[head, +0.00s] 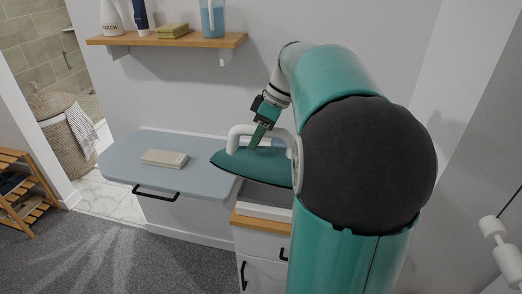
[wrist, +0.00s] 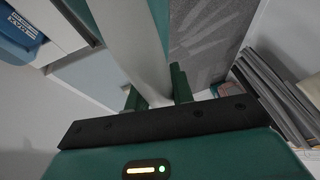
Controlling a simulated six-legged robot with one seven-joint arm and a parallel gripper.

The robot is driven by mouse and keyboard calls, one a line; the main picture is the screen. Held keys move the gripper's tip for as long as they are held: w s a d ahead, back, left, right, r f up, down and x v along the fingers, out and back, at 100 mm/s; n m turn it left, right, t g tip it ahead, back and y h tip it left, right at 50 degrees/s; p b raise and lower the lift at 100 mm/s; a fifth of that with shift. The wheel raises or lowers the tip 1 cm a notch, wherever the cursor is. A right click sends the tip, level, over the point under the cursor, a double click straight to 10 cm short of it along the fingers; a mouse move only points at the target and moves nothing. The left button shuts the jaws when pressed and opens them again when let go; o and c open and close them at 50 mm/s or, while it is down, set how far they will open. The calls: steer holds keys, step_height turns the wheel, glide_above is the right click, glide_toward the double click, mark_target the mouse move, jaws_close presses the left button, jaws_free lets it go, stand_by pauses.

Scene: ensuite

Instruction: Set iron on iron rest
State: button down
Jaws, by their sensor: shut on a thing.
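The iron (head: 238,166) has a teal body and a white handle. Its nose points left, over the right end of the blue-grey ironing board (head: 120,165), with its rear over the drawer unit. My gripper (head: 262,136) is shut on the white handle, which passes between the fingers in the wrist view (wrist: 157,95). The iron seems to be held above the surfaces; the gap is unclear. A flat cream slab (head: 165,158) lies mid-board. A grey, white-edged tray (head: 264,211) sits on the drawer unit, partly hidden under the iron. I cannot tell which is the iron rest.
The drawer unit (head: 255,240) has a wooden top and black handles. A wall shelf (head: 165,41) with bottles and green folded cloths hangs above. A wicker basket (head: 68,145) and slatted rack (head: 22,190) stand left. The board's left part is clear.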

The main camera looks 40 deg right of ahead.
mark_target(277, 148)
steer(key=d+f, duration=0.1)
steer(key=d, duration=0.1)
steer(key=s+d+f, duration=0.1)
steer(key=d, duration=0.1)
steer(key=s+d+f, duration=0.1)
steer(key=d, duration=0.1)
steer(key=shift+d, duration=0.15)
steer(key=s+d+f, duration=0.1)
steer(key=d+f, duration=0.3)
steer(key=f, duration=0.4)
steer(key=shift+s+d+f, duration=0.2)
steer(key=shift+d+f, duration=0.15)
steer(key=shift+f, duration=0.1)
steer(key=c, duration=1.2)
jaws_free()
